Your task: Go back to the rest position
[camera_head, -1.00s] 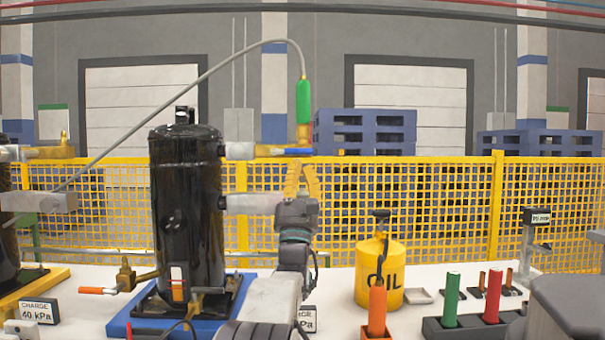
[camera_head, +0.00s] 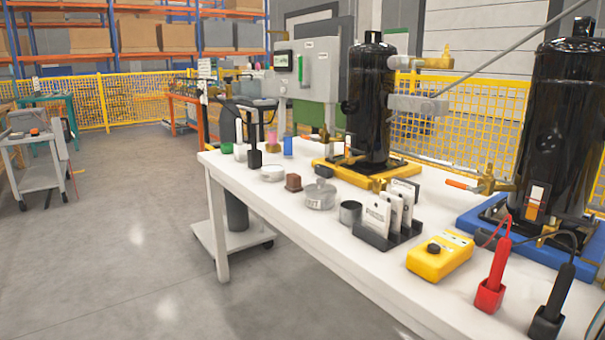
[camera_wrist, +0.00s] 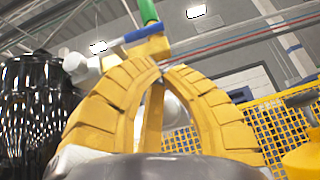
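My gripper (camera_wrist: 163,75) fills the wrist view with two yellow ridged fingers. They arch toward each other, with a narrow gap between the tips and nothing held. A brass fitting (camera_wrist: 150,50) with a blue lever (camera_wrist: 143,33) and a green hose grip (camera_wrist: 148,10) is just beyond the tips; I cannot tell whether they touch it. A black compressor (camera_wrist: 28,95) stands to the left in the wrist view. My gripper is outside the head view, which shows two black compressors, one at the middle (camera_head: 368,100) and one at the right (camera_head: 565,120).
The white table (camera_head: 290,225) holds tag cards (camera_head: 380,215), a yellow gauge box (camera_head: 440,257), red (camera_head: 497,265) and black (camera_head: 555,305) probes and small tins. A grey cart (camera_head: 40,165) stands left. The floor (camera_head: 120,250) between is clear. A grey hose (camera_head: 500,52) crosses upper right.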

